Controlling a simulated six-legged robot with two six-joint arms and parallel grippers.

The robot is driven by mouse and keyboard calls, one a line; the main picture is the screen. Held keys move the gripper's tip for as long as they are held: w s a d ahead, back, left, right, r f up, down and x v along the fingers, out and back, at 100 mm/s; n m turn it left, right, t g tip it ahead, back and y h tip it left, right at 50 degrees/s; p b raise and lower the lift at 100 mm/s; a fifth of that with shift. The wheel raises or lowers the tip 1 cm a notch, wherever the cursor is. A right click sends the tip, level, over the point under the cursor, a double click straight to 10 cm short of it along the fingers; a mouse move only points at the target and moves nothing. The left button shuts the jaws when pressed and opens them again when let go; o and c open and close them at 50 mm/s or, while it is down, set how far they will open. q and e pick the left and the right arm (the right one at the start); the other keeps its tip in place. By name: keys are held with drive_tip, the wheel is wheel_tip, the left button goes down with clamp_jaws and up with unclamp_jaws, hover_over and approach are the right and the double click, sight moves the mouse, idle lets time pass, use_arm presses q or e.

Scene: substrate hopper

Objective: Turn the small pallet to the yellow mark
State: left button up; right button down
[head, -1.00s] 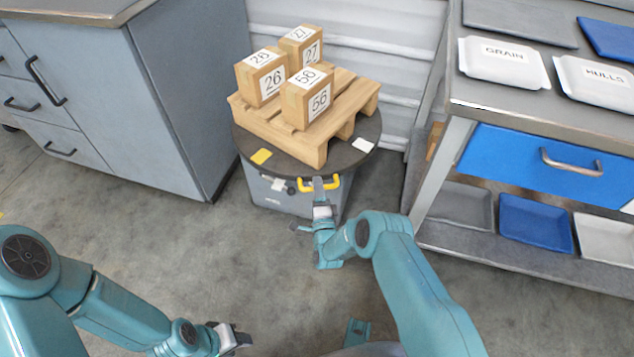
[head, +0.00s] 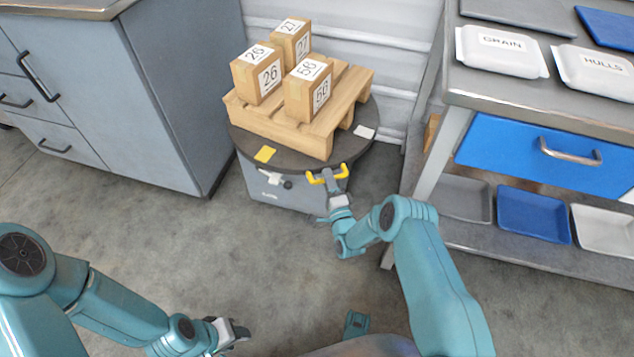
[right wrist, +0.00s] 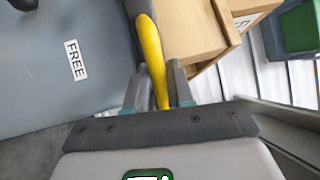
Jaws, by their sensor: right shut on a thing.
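The small wooden pallet (head: 345,110) lies on a dark round turntable (head: 295,161) and carries three numbered cartons (head: 305,92). A yellow mark (head: 265,154) lies at the turntable's front left. A white mark (head: 365,132) lies at its right. A yellow handle (head: 314,178) sticks out at the front rim. My right gripper (head: 327,174) is shut on this handle; in the right wrist view its fingers (right wrist: 162,88) stand either side of the yellow bar (right wrist: 151,52). My left gripper (head: 238,334) hangs low at front left, away from the turntable; its jaw gap is unclear.
A grey cabinet (head: 170,90) stands left of the turntable. A bench with a blue drawer (head: 530,153) and lower trays (head: 533,217) stands at right. A ribbed wall (head: 370,40) is close behind. A FREE label (right wrist: 76,60) shows in the wrist view. The floor in front is open.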

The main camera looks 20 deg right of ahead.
sight(338, 175)
drive_tip(key=d+n+y+b, duration=0.1)
drive_tip(key=d, duration=0.2)
drive_tip(key=shift+w+d+y, duration=0.15)
drive_tip(key=shift+y, duration=0.25)
drive_tip(key=shift+r, duration=0.1)
drive_tip(key=c, duration=1.2)
unclamp_jaws()
drive_tip(key=shift+o, duration=0.2)
drive_tip(key=p+v, duration=0.4)
drive_tip(key=v, duration=1.2)
drive_tip(key=shift+s, duration=0.2)
